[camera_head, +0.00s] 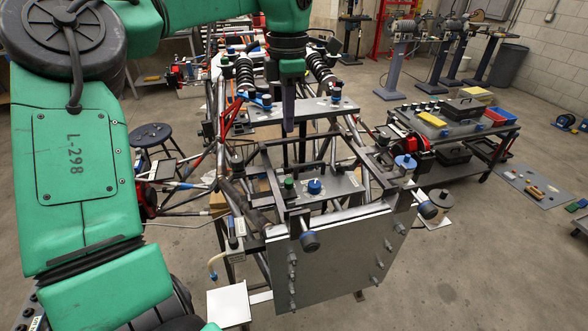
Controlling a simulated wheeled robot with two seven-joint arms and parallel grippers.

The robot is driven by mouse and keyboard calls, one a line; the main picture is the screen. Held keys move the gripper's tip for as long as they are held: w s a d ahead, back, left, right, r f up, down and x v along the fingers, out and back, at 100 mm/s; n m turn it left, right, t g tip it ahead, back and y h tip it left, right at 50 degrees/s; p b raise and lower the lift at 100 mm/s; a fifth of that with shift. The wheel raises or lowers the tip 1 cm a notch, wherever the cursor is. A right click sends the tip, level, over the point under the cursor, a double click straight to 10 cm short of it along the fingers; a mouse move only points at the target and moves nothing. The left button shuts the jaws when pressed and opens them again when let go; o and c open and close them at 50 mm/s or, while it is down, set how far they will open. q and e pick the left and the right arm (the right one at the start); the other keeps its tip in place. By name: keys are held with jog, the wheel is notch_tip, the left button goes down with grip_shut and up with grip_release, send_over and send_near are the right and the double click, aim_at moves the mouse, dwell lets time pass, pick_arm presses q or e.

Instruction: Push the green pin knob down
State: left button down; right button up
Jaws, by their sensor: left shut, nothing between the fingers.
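The green pin knob (289,183) is a small upright knob on a grey metal plate (345,187) inside the tube chassis (362,150). A larger blue knob (314,187) stands just to its right on the same plate. My left gripper (288,128) points down with its fingers shut and empty. Its tips show above the green knob in the picture, with a visible gap; how far apart they are in depth I cannot tell. My right gripper is not in view.
A metal crossbar (325,109) with a blue knob lies close behind my left gripper. Chassis tubes surround the plate. A large flat panel (335,255) hangs at the front. A tool cart (450,133) stands to the right, and a dark stool (149,134) to the left.

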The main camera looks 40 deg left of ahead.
aim_at(289, 182)
pick_arm(q)
notch_tip(289, 182, down, 14)
jog(key=p, duration=0.4)
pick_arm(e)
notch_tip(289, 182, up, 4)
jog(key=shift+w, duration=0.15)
pick_arm(q)
notch_tip(289, 182, down, 2)
jog(key=b, duration=0.4)
jog(key=shift+f, duration=0.25)
jog(key=shift+s+d+r, duration=0.1)
jog(key=shift+s+r, duration=0.1)
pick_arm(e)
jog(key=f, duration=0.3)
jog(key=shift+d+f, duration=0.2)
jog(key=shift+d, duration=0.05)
pick_arm(q)
jog(key=shift+p, duration=0.3)
